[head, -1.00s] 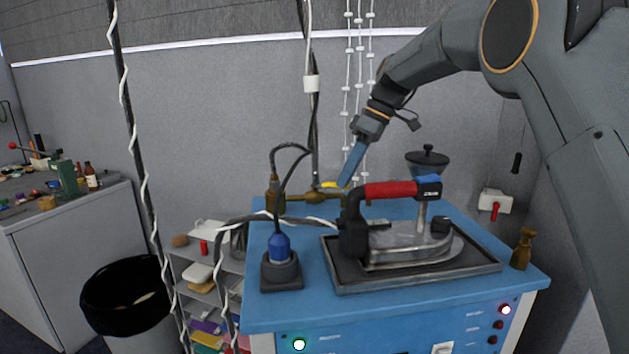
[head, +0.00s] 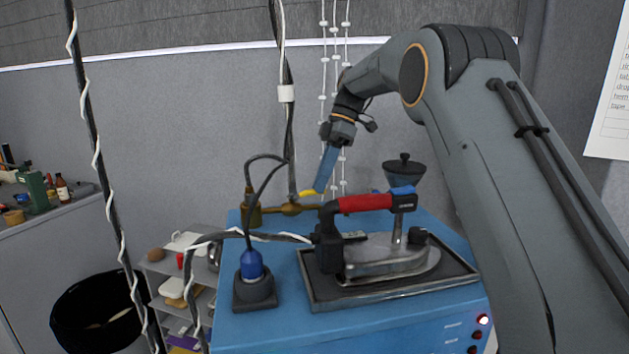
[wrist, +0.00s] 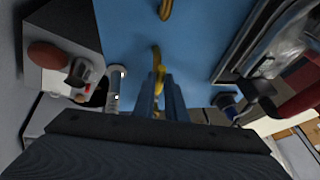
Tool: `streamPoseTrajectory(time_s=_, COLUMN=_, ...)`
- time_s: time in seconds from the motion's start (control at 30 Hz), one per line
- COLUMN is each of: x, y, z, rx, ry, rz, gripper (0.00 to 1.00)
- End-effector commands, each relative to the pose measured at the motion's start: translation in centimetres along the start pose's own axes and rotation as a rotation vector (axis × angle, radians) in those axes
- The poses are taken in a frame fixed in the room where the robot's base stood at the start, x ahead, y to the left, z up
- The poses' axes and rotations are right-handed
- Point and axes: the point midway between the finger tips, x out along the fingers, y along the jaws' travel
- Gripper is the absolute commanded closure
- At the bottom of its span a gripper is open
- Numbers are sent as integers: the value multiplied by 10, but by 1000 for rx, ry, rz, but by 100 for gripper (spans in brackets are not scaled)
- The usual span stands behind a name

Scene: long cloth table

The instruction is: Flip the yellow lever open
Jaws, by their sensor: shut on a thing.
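The yellow lever (head: 307,193) sits on a brass pipe fitting (head: 291,209) at the back of the blue table. My gripper (head: 320,188) reaches down to the lever from above, its blue fingers at the lever's right end. In the wrist view, my gripper (wrist: 160,82) is shut on the yellow lever (wrist: 157,62), which sticks out beyond the fingertips. The part of the lever between the fingers is hidden.
An iron (head: 375,255) with a red handle rests on a dark tray (head: 318,295) in front of my gripper. A funnel-like pot (head: 404,172) stands behind the iron.

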Motion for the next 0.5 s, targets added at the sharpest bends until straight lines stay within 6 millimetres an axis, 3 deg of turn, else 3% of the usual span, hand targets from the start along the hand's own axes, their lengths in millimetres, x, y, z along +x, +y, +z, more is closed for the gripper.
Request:
streamPoseTrajectory(time_s=0.33, x=-1, y=0, z=2, rx=-2, ry=-12, rz=3, gripper=100)
streamPoseTrajectory(time_s=0.37, x=-1, y=0, z=2, rx=-2, ry=-12, rz=3, gripper=84)
streamPoseTrajectory(time_s=0.4, x=-1, y=0, z=1, rx=-3, ry=-11, rz=2, gripper=77)
streamPoseTrajectory(time_s=0.5, x=0, y=0, z=-2, rx=-6, ry=-11, rz=0, gripper=70)
